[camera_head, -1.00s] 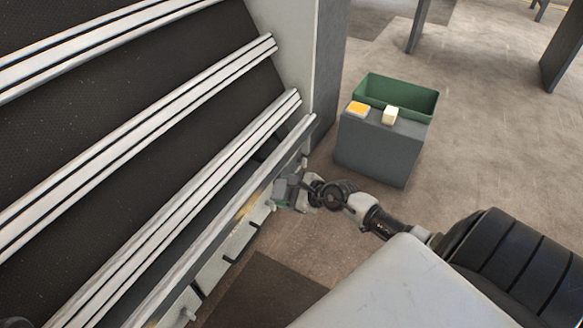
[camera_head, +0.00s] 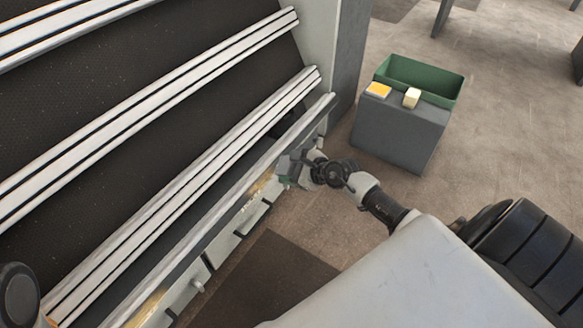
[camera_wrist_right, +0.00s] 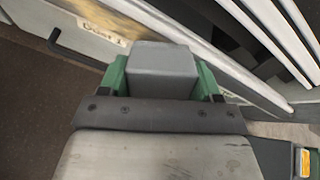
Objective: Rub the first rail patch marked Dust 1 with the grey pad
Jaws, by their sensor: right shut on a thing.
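My right gripper (camera_head: 290,168) is beside the lowest rail, near its far end. In the wrist view its green-sided fingers (camera_wrist_right: 163,82) are shut on a grey block-shaped pad (camera_wrist_right: 163,65). A yellowish-brown patch (camera_head: 262,185) lies on the low rail face just left of the gripper in the head view. A label (camera_wrist_right: 102,33), apparently reading Dust 1, shows left of the pad in the wrist view. The pad's far face is hidden, so contact with the rail cannot be told. My left gripper is out of view.
A second yellowish patch (camera_head: 150,306) is lower along the rail. Several pale rails (camera_head: 150,95) cross the dark sloping bed. A grey stand (camera_head: 400,135) holds a yellow-topped block (camera_head: 378,90) and a cream block (camera_head: 412,98), in front of a green bin (camera_head: 430,78). Small pegs (camera_head: 197,286) stick out below the rail.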

